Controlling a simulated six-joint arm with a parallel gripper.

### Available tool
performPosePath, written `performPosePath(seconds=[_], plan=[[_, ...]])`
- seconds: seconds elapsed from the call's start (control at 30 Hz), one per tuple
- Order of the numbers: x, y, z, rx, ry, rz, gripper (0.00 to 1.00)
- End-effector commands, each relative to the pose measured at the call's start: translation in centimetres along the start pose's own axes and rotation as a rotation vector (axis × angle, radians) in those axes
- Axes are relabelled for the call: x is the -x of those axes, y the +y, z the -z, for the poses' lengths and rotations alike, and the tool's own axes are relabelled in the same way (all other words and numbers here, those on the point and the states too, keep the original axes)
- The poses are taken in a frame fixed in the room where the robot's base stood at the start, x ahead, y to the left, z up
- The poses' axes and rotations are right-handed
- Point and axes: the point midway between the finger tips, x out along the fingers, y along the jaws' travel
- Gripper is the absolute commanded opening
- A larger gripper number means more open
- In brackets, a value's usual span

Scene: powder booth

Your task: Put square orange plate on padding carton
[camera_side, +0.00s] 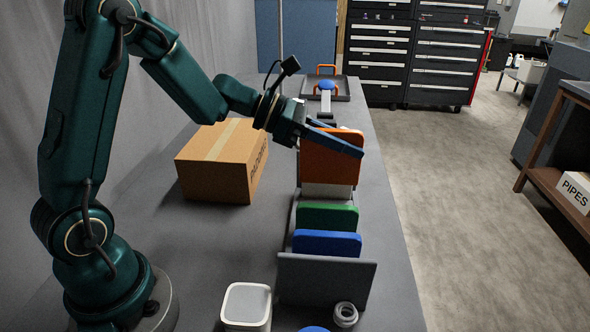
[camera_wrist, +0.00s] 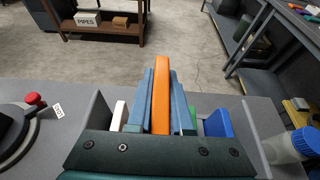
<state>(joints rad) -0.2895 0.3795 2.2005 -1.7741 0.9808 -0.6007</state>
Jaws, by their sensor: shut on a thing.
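My gripper (camera_side: 345,142) has its two blue fingers shut on the square orange plate (camera_side: 331,168), one on each side. The wrist view shows the orange plate (camera_wrist: 160,100) upright between the fingers. The plate appears raised above the grey rack (camera_side: 325,279), as a white plate (camera_side: 326,190) behind it shows below its lower edge. A green plate (camera_side: 327,217) and a blue plate (camera_side: 327,243) stand in the rack on the near side. The padding carton (camera_side: 213,165) is a closed brown box with tape, left of the rack. Its top is bare.
A small white container (camera_side: 246,305) and a pale ring (camera_side: 346,314) lie near the front of the table. A dark tray (camera_side: 341,92) is at the far end. The wrist view shows a red button (camera_wrist: 33,99) on the left and a jar (camera_wrist: 291,146) on the right.

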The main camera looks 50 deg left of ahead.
Motion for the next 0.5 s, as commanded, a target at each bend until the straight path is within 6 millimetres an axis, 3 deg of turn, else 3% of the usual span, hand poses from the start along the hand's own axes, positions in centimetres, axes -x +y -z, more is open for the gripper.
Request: performPosePath(seconds=[0.3,0.5], plan=[[3.2,0.1,-7.6,-0.015,-0.003,-0.008,0.0],[4.4,0.0,-10.5,-0.008,-0.002,-0.004,0.0]])
